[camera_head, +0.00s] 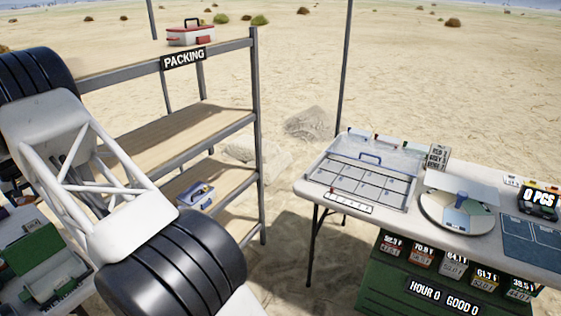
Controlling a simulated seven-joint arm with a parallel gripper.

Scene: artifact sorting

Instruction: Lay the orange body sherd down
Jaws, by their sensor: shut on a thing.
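No orange body sherd can be made out in the head view. My gripper is outside the picture; only thick white and black links of my arm show at the left and bottom. A white table at the right (400,223) bears a compartment case (312,170) with its clear lid raised. A round sectioned disc (470,226) with a blue knob lies to the right of the case. Dark blue mats (520,237) lie at the table's right end.
A metal shelf (258,130) with a PACKING sign stands at the left, with a red and white box (190,37) on top. Several labelled bins (424,256) sit under the table. A green open case (42,262) is at the lower left, partly behind my arm.

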